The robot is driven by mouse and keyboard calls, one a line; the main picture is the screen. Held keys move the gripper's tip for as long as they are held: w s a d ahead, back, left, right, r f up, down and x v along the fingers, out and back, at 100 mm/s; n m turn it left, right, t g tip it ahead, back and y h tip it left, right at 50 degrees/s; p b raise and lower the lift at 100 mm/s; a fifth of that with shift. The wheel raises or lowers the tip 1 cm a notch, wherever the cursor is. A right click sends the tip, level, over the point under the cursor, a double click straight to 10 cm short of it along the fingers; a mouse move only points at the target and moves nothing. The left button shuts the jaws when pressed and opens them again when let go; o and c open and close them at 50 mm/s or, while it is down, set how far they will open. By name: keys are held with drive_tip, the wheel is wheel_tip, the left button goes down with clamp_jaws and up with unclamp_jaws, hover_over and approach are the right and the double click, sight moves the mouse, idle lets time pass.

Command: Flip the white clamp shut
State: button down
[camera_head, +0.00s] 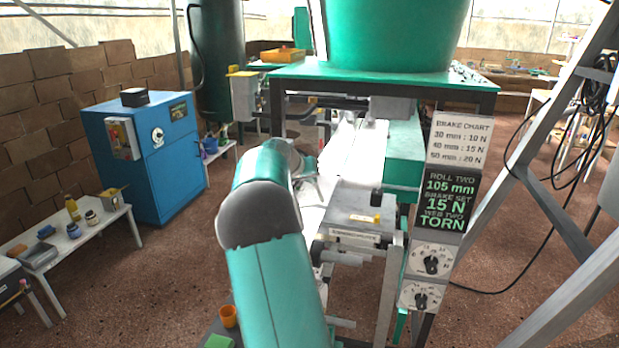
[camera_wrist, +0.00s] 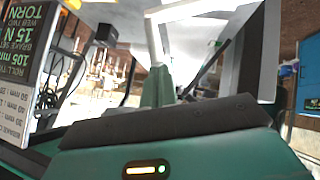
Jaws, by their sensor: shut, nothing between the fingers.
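My arm reaches forward over the machine in the head view, and its upper link hides part of the machine. My gripper (camera_wrist: 157,72) shows in the wrist view as green fingers standing together, shut with nothing between them. In the head view its end is small and mostly behind my arm, over the white web (camera_head: 345,150). A white angled frame (camera_wrist: 258,50) stands close around and beyond the fingers in the wrist view. I cannot tell whether it is the white clamp, or whether the fingers touch it. I cannot pick out the clamp surely in the head view.
A grey machine block (camera_head: 352,226) with a yellow lever stands right of my arm. Sign boards (camera_head: 450,195) and dials (camera_head: 430,262) are beside it. A green tank (camera_head: 395,35) overhangs behind. A blue cabinet (camera_head: 148,155) stands left, with open floor between.

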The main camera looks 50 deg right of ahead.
drive_tip(key=s+f, duration=0.1)
drive_tip(key=s+d+f+t, duration=0.1)
drive_tip(key=f, duration=0.1)
drive_tip(key=s+f+m+t+y, duration=0.1)
drive_tip(key=s+f, duration=0.1)
drive_tip(key=shift+s+d+f, duration=0.1)
drive_tip(key=shift+d+f, duration=0.15)
drive_tip(key=shift+d, duration=0.1)
drive_tip(key=d+r+v, duration=0.2)
drive_tip(key=v, duration=1.1)
drive_tip(key=shift+r, duration=0.15)
drive_tip(key=shift+d, duration=0.2)
